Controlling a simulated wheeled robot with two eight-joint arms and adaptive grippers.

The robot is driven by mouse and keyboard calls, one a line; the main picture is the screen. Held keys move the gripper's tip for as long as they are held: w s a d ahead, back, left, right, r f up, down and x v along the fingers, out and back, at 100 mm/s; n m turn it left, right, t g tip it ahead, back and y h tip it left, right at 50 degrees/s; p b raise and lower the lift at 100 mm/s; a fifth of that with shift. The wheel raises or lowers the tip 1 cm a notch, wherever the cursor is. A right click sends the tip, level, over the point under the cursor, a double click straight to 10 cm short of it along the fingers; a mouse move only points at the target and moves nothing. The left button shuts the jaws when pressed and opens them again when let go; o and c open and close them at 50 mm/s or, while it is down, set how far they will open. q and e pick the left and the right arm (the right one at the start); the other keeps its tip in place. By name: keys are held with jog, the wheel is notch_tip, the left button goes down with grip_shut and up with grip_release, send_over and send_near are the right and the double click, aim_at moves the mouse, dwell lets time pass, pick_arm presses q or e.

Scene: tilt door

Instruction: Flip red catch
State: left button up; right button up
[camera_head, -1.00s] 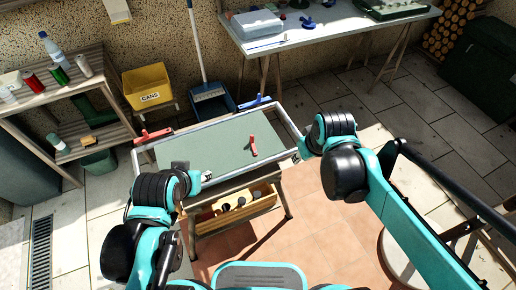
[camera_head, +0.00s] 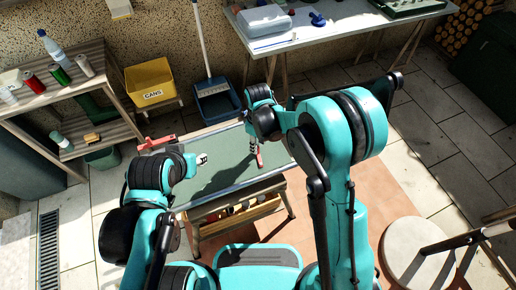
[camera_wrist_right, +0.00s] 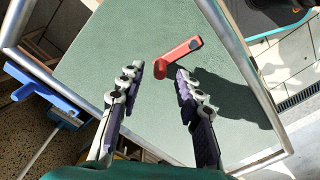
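A red catch (camera_head: 157,142) sits at the far left corner of the metal-framed green panel (camera_head: 215,165). A red handle (camera_head: 260,161) stands on the panel and also shows in the right wrist view (camera_wrist_right: 180,57). My right gripper (camera_head: 254,149) is over the panel beside this handle.
A wooden bench with a drawer (camera_head: 240,214) supports the panel. A shelf (camera_head: 95,135) stands at left, with a yellow bin (camera_head: 150,80) and blue dustpan (camera_head: 214,102) behind. A round stool (camera_head: 410,250) is at right.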

aim_at(259, 156)
jog(key=shift+f+b, duration=0.35)
jog(key=shift+f, duration=1.1)
grip_shut()
